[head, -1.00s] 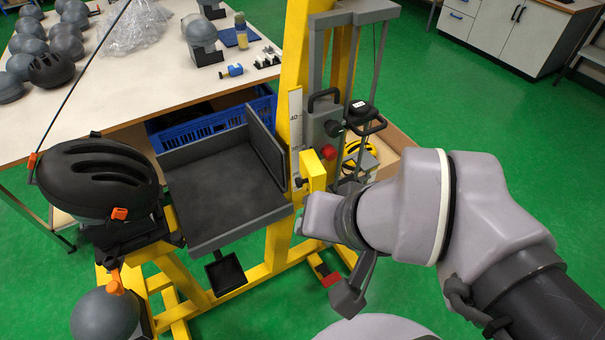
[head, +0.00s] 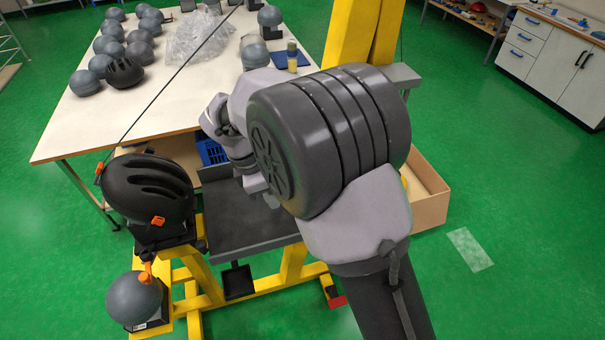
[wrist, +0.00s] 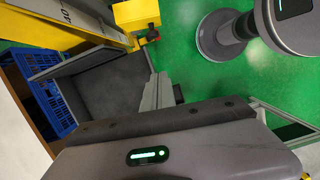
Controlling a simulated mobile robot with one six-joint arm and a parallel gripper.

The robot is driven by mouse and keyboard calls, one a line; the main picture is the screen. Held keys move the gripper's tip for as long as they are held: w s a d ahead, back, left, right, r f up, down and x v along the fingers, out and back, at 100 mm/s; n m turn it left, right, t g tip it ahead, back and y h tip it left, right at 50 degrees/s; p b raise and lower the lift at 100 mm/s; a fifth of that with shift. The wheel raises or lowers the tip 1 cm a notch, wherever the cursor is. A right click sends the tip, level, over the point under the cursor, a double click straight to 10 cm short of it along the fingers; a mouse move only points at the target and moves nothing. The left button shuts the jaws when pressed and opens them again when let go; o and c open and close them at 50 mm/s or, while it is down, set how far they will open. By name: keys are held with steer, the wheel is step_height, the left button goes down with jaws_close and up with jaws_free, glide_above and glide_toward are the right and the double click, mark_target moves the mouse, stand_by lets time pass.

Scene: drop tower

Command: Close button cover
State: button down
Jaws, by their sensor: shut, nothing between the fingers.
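The button and its cover are not visible now. In the head view my large arm joint blocks the control box on the tower, and the wrist view does not show the box clearly. In the wrist view my gripper (wrist: 158,80) is shut and empty, its grey fingers in front of the dark tray (wrist: 108,85). A yellow block (wrist: 136,13) with a dark knob is beyond the tray. The tray also shows in the head view (head: 235,220), partly behind my wrist.
The yellow tower (head: 350,32) rises behind my arm. A black helmet (head: 145,190) sits left of the tray, above a grey headform (head: 133,298). A white table (head: 120,120) lies behind, with a blue crate (wrist: 48,95) beside the tray. A cardboard box (head: 428,205) stands right.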

steer(key=w+d+f+b, duration=0.1)
steer(key=d+f+b, duration=0.3)
steer(key=f, duration=0.5)
steer(key=shift+d+f, duration=0.3)
steer(key=shift+d, duration=0.8)
steer(key=shift+d, duration=0.1)
